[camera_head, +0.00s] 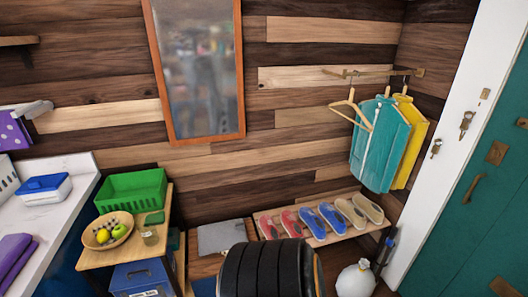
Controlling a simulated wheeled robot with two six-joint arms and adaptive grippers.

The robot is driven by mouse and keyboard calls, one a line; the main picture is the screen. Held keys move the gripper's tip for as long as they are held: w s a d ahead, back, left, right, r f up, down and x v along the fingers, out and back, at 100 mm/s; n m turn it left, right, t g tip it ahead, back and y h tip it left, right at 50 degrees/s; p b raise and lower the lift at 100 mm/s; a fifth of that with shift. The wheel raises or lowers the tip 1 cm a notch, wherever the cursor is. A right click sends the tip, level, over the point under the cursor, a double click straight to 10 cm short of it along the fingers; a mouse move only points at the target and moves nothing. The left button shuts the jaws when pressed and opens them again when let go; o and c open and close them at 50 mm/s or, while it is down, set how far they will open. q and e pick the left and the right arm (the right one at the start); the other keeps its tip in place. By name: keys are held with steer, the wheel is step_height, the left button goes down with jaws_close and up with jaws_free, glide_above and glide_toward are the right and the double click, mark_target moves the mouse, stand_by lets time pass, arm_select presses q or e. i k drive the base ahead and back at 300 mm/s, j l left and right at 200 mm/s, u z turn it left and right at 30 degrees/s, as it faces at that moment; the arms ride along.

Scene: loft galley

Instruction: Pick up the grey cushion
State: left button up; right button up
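The grey cushion (222,236) lies flat against the foot of the plank wall, low in the middle of the view. It looks like a thin pale-grey square. A black ribbed thing covers part of its lower right side. Neither of my grippers shows in this view.
The black ribbed rounded thing (262,270) stands in front. A shoe rack (318,240) with several shoes is to the right, under hanging clothes (380,145). A small wooden table (105,256) with a fruit bowl (92,243) and green crate (130,190) stands left.

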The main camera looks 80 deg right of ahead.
mark_target(219, 236)
steer(key=z, duration=2.2)
